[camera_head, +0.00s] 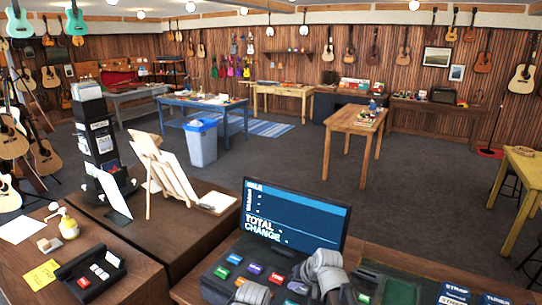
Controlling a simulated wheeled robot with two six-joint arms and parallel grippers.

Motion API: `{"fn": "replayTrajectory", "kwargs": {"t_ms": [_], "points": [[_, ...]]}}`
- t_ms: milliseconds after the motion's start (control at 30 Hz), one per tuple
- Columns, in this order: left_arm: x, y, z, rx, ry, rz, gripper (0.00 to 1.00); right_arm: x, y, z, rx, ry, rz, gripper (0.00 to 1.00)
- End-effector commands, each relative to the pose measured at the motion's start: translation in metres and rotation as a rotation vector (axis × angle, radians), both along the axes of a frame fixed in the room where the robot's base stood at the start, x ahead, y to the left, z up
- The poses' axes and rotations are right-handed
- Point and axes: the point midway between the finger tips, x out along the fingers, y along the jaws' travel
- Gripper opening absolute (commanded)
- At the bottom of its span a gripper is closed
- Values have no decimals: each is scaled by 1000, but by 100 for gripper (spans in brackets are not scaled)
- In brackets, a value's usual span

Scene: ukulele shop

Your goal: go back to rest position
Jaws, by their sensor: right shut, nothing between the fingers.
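My right gripper (328,275) is low in the head view, in front of the register screen and over the counter's keys. It is shut and appears empty. Its fingertips are hard to make out against the dark items around it. Another grey part of mine shows at the bottom edge, left of it. My left gripper cannot be made out in this view.
A register screen (292,218) reading "TOTAL CHANGE" stands close behind my right gripper. Coloured keys lie below it. A wooden easel (166,165) and a black rack (100,150) stand to the left. The grey floor (270,165) beyond the counter is largely open.

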Motion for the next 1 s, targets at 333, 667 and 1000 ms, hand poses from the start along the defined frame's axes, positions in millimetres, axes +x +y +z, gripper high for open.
{"fn": "replayTrajectory", "kwargs": {"t_ms": [333,667,1000], "points": [[0,0,0,0,0,0,50,-118,-79,-30,-277,296,52,0],[0,0,-47,1,0,-5,50,-161,-49,-78,-396,393,185,0],[0,0,-95,2,1,-11,50,-194,7,-126,-488,419,354,0]]}}
